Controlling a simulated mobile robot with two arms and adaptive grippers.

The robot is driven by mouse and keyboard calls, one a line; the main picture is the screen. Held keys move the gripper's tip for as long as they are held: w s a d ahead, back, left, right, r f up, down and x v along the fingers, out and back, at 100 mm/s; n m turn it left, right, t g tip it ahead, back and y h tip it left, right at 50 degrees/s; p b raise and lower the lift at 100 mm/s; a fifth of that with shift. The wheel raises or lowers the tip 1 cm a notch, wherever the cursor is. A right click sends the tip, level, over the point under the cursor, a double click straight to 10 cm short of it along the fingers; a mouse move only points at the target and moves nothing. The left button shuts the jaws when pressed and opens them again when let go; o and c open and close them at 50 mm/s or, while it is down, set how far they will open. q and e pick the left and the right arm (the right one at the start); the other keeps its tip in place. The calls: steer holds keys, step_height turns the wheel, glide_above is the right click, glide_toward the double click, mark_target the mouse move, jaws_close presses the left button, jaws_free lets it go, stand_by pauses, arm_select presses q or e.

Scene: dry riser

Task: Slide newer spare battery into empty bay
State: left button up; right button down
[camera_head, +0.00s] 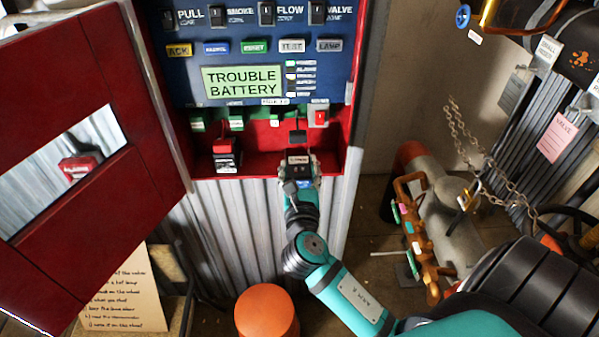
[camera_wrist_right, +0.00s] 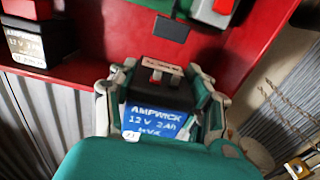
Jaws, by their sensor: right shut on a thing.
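My right gripper (camera_head: 299,178) is shut on a black battery (camera_wrist_right: 157,122) with a blue "AMPWICK 12 V" label. One finger is on each side of it in the right wrist view. In the head view this battery (camera_head: 300,162) is upright at the front edge of the red panel box's bottom shelf (camera_head: 262,165), on the right side. A second battery (camera_head: 227,155) with a pale label stands on the left of that shelf; it also shows in the right wrist view (camera_wrist_right: 35,42). Shelf space behind the held battery is partly hidden. My left gripper is not in view.
The panel display (camera_head: 242,82) reads "TROUBLE BATTERY". A red switch (camera_head: 320,115) and a dark block (camera_head: 297,136) are above the held battery. The red door (camera_head: 130,160) hangs open at left. An orange cylinder (camera_head: 267,312), pipes (camera_head: 450,215) and a chain (camera_head: 480,150) stand around.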

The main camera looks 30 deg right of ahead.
mark_target(300, 179)
steer(key=shift+x, duration=1)
steer(key=shift+r+p, duration=0.25)
steer(key=shift+p, duration=0.3)
steer(key=shift+p, duration=0.7)
stand_by(0.8)
steer(key=shift+p+x, duration=0.65)
steer(key=shift+x, duration=2.35)
steer(key=c, duration=0.5)
jaws_free()
steer(key=shift+s+f, duration=0.1)
steer(key=shift+f, duration=0.15)
steer(key=shift+s+a, duration=0.3)
steer(key=v, duration=1.1)
steer(key=shift+s+r, duration=0.15)
